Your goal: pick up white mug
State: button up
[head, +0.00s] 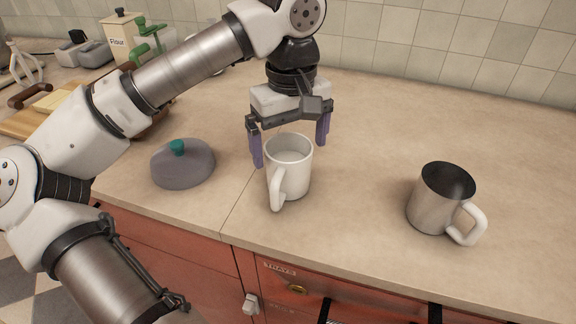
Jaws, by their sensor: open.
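The white mug (291,172) stands upright on the counter near its front edge, its handle turned toward the front left. My gripper (290,150) is open above and just behind the mug, pointing down. One purple finger shows to the left of the mug's rim and the other to the right and a little behind. I cannot tell whether either finger touches the mug. The mug looks empty inside as far as it shows.
A metal mug (437,200) with a white handle stands to the right. A grey lid (183,164) with a green knob lies to the left. A flour canister (123,38) and a cutting board (40,115) are at the back left. The counter (360,150) between the mugs is clear.

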jog(key=f, duration=0.3)
jog(key=shift+s+a+f+p, duration=0.15)
jog(key=shift+s+f+p, duration=0.2)
jog(key=shift+p, duration=0.05)
jog(key=shift+f, duration=0.6)
jog(key=c, duration=1.3)
jog(key=shift+c, duration=0.7)
jog(key=shift+r, duration=0.15)
